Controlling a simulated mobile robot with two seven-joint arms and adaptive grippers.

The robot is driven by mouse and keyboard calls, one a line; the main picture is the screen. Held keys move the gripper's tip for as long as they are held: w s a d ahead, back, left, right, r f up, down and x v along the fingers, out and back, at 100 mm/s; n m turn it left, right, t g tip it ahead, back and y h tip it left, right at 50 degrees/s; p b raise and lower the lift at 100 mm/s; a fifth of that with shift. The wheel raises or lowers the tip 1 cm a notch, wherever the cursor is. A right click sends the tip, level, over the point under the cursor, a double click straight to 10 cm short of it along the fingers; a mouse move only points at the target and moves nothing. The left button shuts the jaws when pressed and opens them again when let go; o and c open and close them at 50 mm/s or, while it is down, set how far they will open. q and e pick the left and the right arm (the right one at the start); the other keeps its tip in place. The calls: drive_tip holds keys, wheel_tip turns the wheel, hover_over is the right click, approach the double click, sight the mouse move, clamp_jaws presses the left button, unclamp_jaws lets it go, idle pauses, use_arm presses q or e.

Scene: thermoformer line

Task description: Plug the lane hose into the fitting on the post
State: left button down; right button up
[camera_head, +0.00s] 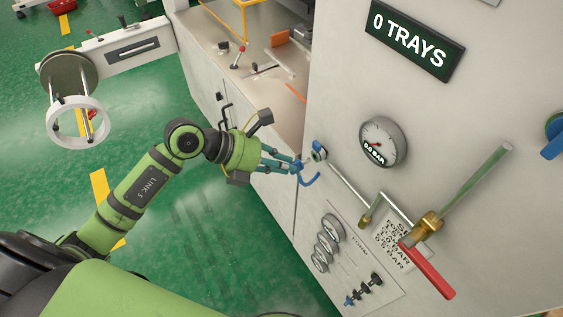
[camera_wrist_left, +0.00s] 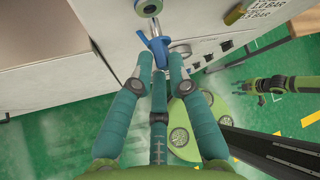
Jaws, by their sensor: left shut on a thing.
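My left gripper (camera_head: 295,167) is shut on the blue lane hose (camera_head: 311,180) at its end, close to the machine's front face.
A gauge (camera_head: 383,141) reading 0.0 bar and a "0 TRAYS" sign (camera_head: 415,40) are on the panel. A red-handled valve (camera_head: 428,270) sticks out at right. A handwheel (camera_head: 78,123) stands at left. Green floor is open beneath my arm.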

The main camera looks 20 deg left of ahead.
use_arm(q)
drive_tip(key=shift+w+d, duration=0.15)
drive_tip(key=shift+d, duration=0.05)
idle(0.5)
drive_tip(key=shift+w+d, duration=0.2)
drive_tip(key=shift+w, duration=0.05)
drive_tip(key=shift+w+d, duration=0.65)
drive_tip(key=shift+w, duration=0.2)
drive_tip(key=c, duration=1.1)
unclamp_jaws()
drive_tip(key=shift+v, duration=6.05)
